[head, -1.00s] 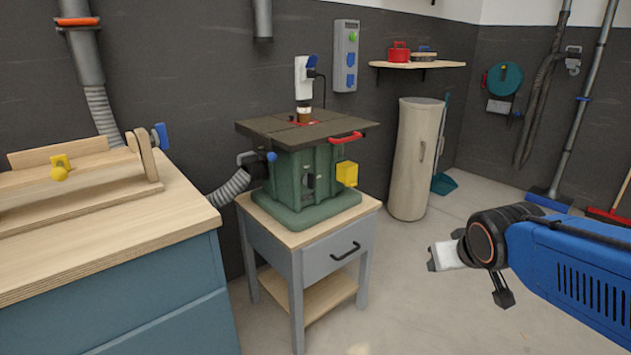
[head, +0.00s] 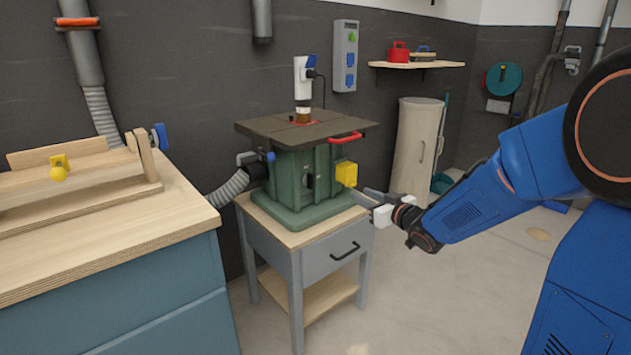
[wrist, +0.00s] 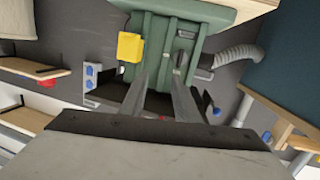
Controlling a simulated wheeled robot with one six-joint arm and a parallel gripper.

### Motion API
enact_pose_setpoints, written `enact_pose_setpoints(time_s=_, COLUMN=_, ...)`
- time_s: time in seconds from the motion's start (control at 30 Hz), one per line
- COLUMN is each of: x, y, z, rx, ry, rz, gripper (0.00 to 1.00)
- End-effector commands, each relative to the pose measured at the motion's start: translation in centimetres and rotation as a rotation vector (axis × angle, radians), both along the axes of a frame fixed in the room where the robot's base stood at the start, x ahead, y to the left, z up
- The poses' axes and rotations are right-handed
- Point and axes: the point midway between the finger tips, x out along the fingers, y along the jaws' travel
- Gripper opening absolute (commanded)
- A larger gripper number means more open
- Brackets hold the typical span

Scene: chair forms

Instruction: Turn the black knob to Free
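The black knob (head: 309,181) is a small dark shape on the front of the green machine (head: 290,180), left of a yellow box (head: 346,173). Its setting and any Free mark are too small to read. In the wrist view, which is upside down, the knob (wrist: 181,59) is on the green body, just beyond the right fingertip. My gripper (head: 368,202) is right of the machine, near the stand's right edge, apart from the knob. In the wrist view the two fingers of my gripper (wrist: 160,84) are spread, with nothing between them.
The machine has a dark top (head: 305,130) with a red handle (head: 345,138) and stands on a grey drawer stand (head: 335,262). A grey hose (head: 229,188) runs at its left. A workbench (head: 110,240) fills the left. Floor in front of the stand is free.

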Motion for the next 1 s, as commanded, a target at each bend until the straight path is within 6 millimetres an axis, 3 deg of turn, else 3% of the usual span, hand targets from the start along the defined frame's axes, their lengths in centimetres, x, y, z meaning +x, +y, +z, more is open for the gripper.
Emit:
enact_pose_setpoints(time_s=0.2, x=1.0, y=2.8, z=-1.2, rx=0.090, ry=-0.058, rz=0.137, gripper=0.29)
enact_pose_setpoints(time_s=0.53, x=2.1, y=4.4, z=-1.2, rx=0.120, ry=-0.076, rz=0.179, gripper=0.29)
enact_pose_setpoints(time_s=1.0, x=8.5, y=9.1, z=-1.3, rx=0.118, ry=-0.076, rz=0.178, gripper=0.29)
